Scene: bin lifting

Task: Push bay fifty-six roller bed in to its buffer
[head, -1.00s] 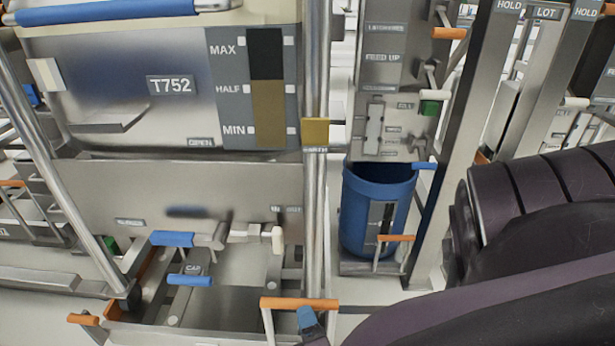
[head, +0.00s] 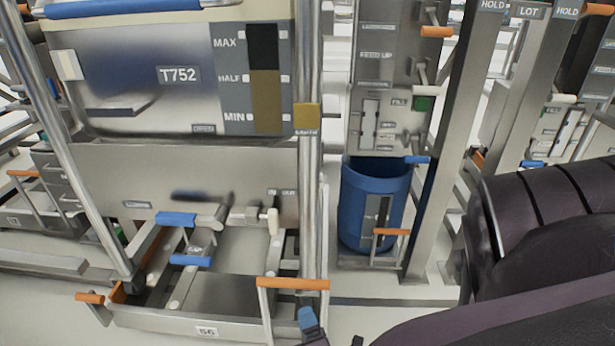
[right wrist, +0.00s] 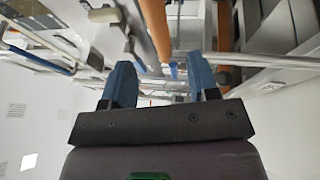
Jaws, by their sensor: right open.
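The roller bed (head: 160,318) is a low metal tray with a label 56 on its front, under the T752 tank in the head view. Its rollers and floor show, and it sticks out in front of the frame. An orange bar handle (head: 292,284) stands on posts at its right front; a smaller orange handle (head: 90,298) is at its left front. My right gripper (head: 310,322) is just below the right handle, a blue fingertip showing. In the right wrist view its two blue fingers (right wrist: 163,88) are apart with nothing between them. My left gripper is out of view.
The T752 tank (head: 130,90) hangs above the bed. Blue-handled levers (head: 190,260) sit over the bed. Pale floor (head: 45,320) is open at the front left.

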